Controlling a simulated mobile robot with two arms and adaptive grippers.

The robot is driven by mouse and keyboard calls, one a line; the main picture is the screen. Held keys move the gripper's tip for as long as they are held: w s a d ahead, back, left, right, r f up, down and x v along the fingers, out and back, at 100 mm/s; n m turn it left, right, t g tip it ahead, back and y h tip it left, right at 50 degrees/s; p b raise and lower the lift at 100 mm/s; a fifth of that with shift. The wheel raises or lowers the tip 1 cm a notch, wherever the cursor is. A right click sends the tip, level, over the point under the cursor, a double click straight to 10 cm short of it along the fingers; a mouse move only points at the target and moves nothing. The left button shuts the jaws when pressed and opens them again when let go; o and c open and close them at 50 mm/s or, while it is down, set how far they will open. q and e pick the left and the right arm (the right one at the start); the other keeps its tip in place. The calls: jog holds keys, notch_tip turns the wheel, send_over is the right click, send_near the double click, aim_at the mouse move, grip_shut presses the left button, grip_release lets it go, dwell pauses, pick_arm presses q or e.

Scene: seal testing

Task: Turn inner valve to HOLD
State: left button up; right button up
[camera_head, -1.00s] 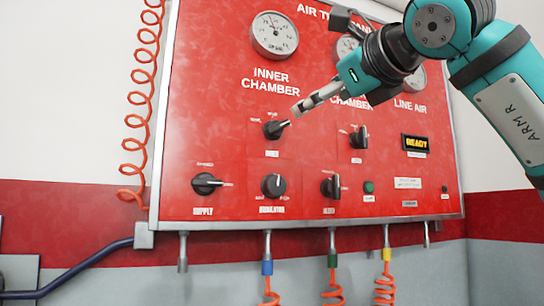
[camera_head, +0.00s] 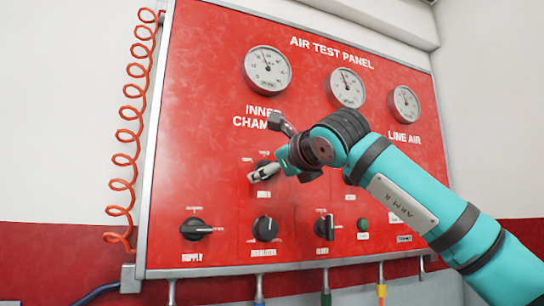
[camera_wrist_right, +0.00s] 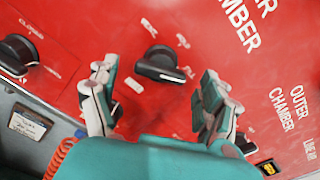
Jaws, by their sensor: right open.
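The inner valve is a black knob under the INNER CHAMBER gauge on the red panel. It shows clearly in the right wrist view (camera_wrist_right: 160,64); its white-marked end points right, near the lowest of several small labels, which are too blurred to read surely. In the head view the knob is mostly hidden behind my right gripper (camera_head: 266,172). The right gripper is open, with its fingers on either side of the knob in the wrist view (camera_wrist_right: 158,76). I see no finger contact. My left gripper is not in view.
Below sit the supply knob (camera_head: 195,229), the regulator knob (camera_head: 265,229), another black knob (camera_head: 324,228) and a green button (camera_head: 363,225). My right arm covers much of the panel's right side. A coiled orange hose (camera_head: 125,135) hangs along the left edge.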

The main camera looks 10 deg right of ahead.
jog(key=shift+w+a, duration=0.15)
jog(key=shift+w, duration=0.65)
jog(key=shift+c, duration=0.4)
jog(key=c, duration=1.1)
